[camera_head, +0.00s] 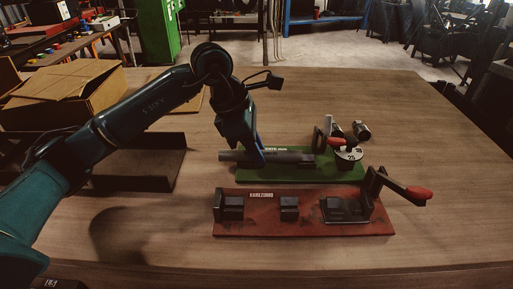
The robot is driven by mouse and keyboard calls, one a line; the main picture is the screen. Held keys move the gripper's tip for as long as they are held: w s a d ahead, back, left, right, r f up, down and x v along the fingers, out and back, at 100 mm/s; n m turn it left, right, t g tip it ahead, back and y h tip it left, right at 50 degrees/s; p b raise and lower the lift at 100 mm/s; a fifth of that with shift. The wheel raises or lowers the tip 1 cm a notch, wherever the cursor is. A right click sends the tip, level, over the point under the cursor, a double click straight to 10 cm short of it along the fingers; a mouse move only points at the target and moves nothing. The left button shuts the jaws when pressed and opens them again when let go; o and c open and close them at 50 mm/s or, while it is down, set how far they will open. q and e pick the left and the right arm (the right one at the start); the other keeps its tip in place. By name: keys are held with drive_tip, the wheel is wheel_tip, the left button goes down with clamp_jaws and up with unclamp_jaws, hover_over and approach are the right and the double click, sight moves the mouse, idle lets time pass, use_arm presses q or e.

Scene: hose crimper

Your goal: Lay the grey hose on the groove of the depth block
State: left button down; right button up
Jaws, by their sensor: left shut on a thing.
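The grey hose (229,156) lies level, its left end sticking out past the left edge of the green board (316,177). My left gripper (259,160) comes down from above and is shut on the hose near its left part. The hose's right part runs along a dark grooved block (300,158) on the green board, which looks like the depth block. I cannot tell whether the hose touches the groove or hovers just above it. My right gripper is not in view.
A numbered disc (348,154) and an upright bracket stand at the green board's right end. In front is a red board (262,222) with dark blocks and a red-handled lever (417,193). Metal fittings (361,131) stand behind. A cardboard box (65,95) and dark tray (136,165) are left.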

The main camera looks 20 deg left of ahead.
use_arm(q)
drive_tip(key=c, duration=1.2)
unclamp_jaws()
drive_tip(key=shift+o, duration=0.2)
drive_tip(key=shift+r+p, duration=2.45)
drive_tip(key=shift+r, duration=1.6)
drive_tip(key=shift+f, duration=0.1)
